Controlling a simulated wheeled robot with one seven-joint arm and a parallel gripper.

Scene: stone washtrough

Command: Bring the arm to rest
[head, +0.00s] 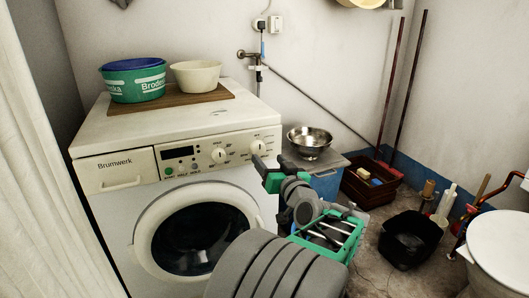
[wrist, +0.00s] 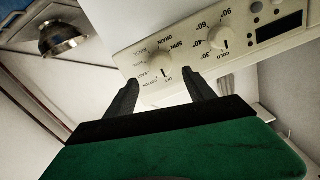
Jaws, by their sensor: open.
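My gripper (head: 270,168) is raised in front of the right end of the washing machine's control panel (head: 205,156). In the wrist view its two dark fingers (wrist: 161,80) stand apart with nothing between them. A round control knob (wrist: 160,60) shows just beyond the gap between the fingertips. I cannot tell how far the fingers are from it, but no grip on it shows. A second knob (wrist: 220,38) is beside it. My arm is bent, and its grey links cover the front right of the machine in the head view.
On the washing machine (head: 104,222), a board (head: 185,102) carries a teal tub (head: 137,85) and a cream bowl (head: 196,76). A steel bowl (head: 310,141) stands on a blue cabinet (head: 326,185). A brown crate (head: 370,190) and a black tub (head: 408,241) are on the floor at right.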

